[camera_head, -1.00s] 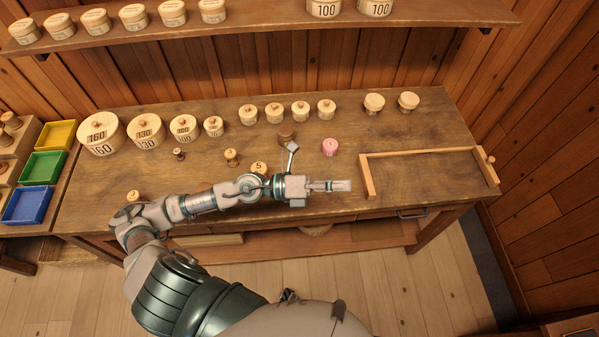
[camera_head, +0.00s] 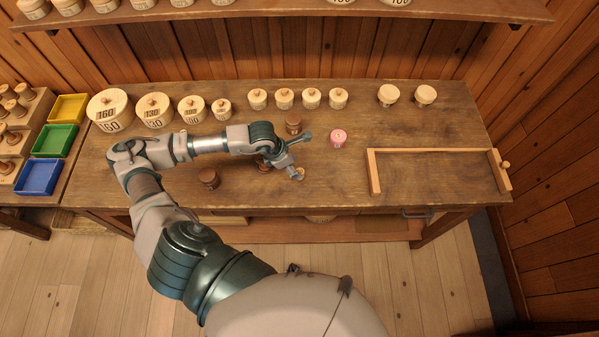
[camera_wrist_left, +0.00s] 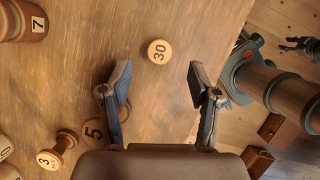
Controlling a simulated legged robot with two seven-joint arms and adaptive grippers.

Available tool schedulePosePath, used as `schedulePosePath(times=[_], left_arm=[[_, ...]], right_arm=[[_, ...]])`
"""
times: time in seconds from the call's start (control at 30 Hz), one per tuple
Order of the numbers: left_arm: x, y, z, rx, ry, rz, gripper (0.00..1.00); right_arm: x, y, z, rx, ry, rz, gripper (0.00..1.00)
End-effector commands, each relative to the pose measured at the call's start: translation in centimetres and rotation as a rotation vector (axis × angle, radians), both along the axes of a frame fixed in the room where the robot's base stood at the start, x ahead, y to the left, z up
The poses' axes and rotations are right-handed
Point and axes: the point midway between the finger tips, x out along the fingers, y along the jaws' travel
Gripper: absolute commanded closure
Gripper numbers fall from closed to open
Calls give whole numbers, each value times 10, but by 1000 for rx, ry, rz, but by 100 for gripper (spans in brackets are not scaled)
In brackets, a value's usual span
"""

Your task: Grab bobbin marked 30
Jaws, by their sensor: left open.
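The bobbin marked 30 (camera_wrist_left: 159,52) is a small light wooden piece with its numbered top facing up in the left wrist view. It lies a little beyond the fingertips of my left gripper (camera_wrist_left: 158,85), between the lines of the two fingers and untouched. The gripper is open and empty. In the head view, my left gripper (camera_head: 296,170) points down over the table, close to the small light bobbin top (camera_head: 300,175).
The bobbins marked 5 (camera_wrist_left: 93,131), 3 (camera_wrist_left: 46,158) and 7 (camera_wrist_left: 38,24) stand nearby. A pink spool (camera_head: 338,140) and a wooden frame (camera_head: 374,173) are to the right. Larger numbered spools (camera_head: 110,110) line the back. Coloured trays (camera_head: 39,177) sit left.

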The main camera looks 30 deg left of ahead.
Motion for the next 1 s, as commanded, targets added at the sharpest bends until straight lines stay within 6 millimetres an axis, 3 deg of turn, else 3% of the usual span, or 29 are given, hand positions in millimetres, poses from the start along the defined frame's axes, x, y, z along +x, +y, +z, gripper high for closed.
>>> schedulePosePath(times=[0.27, 0.5, 0.8, 0.87, 1.0], left_arm=[[7, -1, -25, -6, 2, 1, 38], [17, -10, -59, -5, 2, 2, 38], [19, -15, -65, -2, 0, 1, 38], [19, -15, -65, -2, 0, 1, 51], [19, -14, -65, -3, 0, 1, 86]], right_arm=[[1, 4, 5, -3, -1, -3, 60], [2, 4, 12, -2, -2, -3, 60], [2, 6, 12, 1, -2, -2, 60], [2, 6, 12, 1, -2, -2, 60], [2, 4, 12, -1, -2, -1, 60]])
